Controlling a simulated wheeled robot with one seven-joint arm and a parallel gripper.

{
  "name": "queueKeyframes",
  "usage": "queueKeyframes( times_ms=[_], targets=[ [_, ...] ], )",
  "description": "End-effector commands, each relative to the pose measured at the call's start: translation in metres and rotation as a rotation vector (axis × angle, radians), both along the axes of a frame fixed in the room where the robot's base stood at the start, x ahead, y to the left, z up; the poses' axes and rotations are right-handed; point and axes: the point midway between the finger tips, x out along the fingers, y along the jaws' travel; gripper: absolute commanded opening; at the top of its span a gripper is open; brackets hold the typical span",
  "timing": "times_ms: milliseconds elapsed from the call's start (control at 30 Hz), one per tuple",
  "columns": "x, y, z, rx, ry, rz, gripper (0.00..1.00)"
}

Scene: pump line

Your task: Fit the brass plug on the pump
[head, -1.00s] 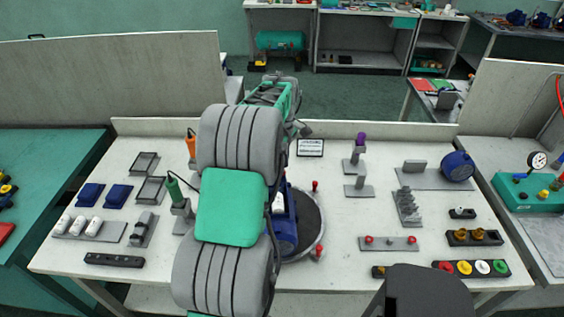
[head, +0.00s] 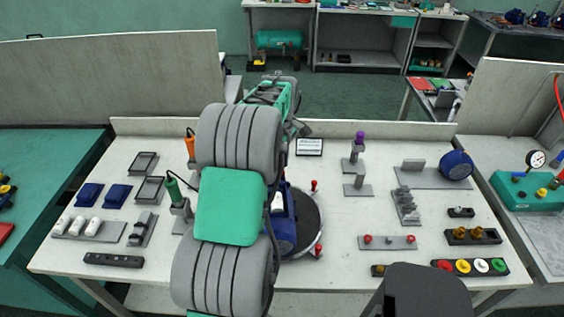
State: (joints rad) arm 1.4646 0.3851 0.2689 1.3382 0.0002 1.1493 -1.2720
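The blue pump (head: 284,228) stands on a dark round plate (head: 311,228) at the middle of the bench. My arm hides much of its left side. Two brass-coloured plugs (head: 459,233) sit in a black holder at the right of the bench. Another small brass-coloured piece (head: 378,270) shows in a dark block near the front edge, partly covered by a dark shape. I cannot tell which is the task's plug.
Red-knobbed clamps (head: 317,249) stand at the round plate's edge. A plate with two red knobs (head: 390,242), a stepped grey rack (head: 406,206) and a row of coloured rings (head: 463,266) lie to the right. Blue trays (head: 89,195) and a green-handled tool (head: 173,187) are left.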

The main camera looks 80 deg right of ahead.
Motion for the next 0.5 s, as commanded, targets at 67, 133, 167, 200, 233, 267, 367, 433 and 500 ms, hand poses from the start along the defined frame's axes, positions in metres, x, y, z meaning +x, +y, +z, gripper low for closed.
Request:
queueKeyframes(
  times_ms=[67,133,167,200,233,267,367,433,500],
  targets=[
    [0.0000,0.0000,-0.0014,0.000,0.000,0.000,0.00],
    [-0.0001,0.0001,-0.0025,0.000,0.000,0.000,0.00],
    [-0.0001,0.0001,-0.0029,0.000,0.000,0.000,0.00],
    [-0.0001,0.0001,-0.0035,0.000,0.000,0.000,0.00],
    [-0.0001,0.0001,-0.0040,0.000,0.000,0.000,0.00],
    [-0.0001,0.0001,-0.0044,0.000,0.000,0.000,0.00],
    [-0.0001,0.0001,-0.0048,0.000,0.000,0.000,0.19],
    [-0.0001,0.0001,-0.0047,0.000,0.000,0.000,0.25],
    [-0.0001,0.0000,-0.0047,0.000,0.000,0.000,0.30]
  ],
)
